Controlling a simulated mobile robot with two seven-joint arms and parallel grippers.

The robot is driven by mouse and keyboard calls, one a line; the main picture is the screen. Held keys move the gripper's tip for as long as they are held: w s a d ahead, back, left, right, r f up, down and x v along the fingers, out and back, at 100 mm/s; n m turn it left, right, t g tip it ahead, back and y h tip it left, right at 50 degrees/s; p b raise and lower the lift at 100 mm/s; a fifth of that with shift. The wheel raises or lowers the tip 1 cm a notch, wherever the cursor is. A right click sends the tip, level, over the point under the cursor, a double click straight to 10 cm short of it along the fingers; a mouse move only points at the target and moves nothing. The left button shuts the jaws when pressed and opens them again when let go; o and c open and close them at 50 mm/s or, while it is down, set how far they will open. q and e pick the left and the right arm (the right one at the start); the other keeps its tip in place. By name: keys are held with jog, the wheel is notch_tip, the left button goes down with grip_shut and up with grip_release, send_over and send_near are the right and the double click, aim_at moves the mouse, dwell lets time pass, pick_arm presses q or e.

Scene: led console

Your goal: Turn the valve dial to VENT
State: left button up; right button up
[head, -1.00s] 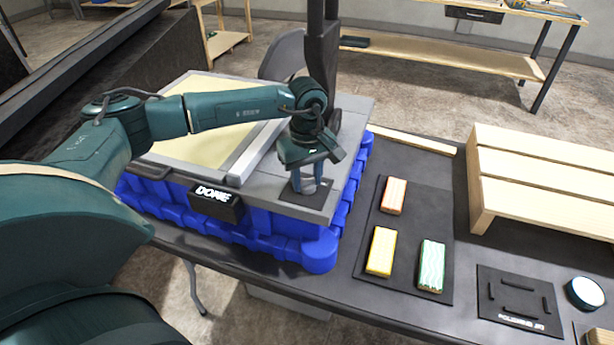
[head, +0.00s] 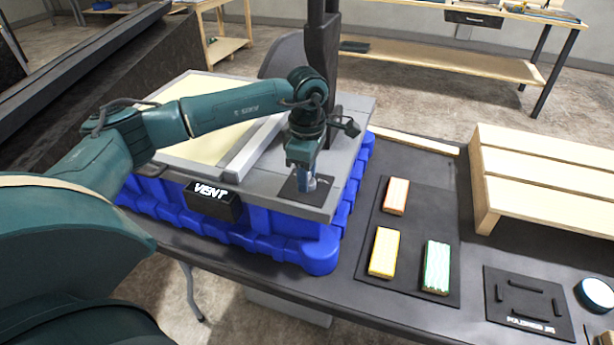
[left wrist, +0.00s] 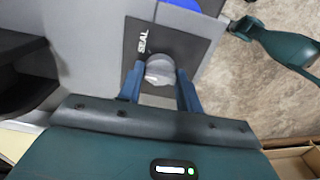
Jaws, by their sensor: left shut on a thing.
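The valve dial (left wrist: 160,66) is a small grey round knob on a dark square plate (left wrist: 197,47), with the word SEAL beside it in the left wrist view. The plate lies on the near right corner of the grey console (head: 345,150). My left gripper (head: 305,184) points down over the plate, its blue fingers shut on the dial from both sides in the left wrist view (left wrist: 160,88). The fingers hide much of the dial in the head view. A black display (head: 212,201) on the console's front reads VENT.
The console sits on a blue base (head: 320,255) on a dark table. To its right, orange (head: 396,195), yellow (head: 384,252) and green (head: 437,266) blocks lie on a dark mat (head: 416,225). A slatted wooden rack (head: 545,155) stands further right.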

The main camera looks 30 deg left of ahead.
pick_arm(q)
jog(key=n+b, duration=0.1)
jog(key=n, duration=0.3)
jog(key=shift+n, duration=2.3)
jog(key=shift+b, duration=0.3)
jog(key=o, duration=1)
notch_tip(320, 180, up, 13)
jog(key=b, duration=0.1)
jog(key=shift+r, duration=0.15)
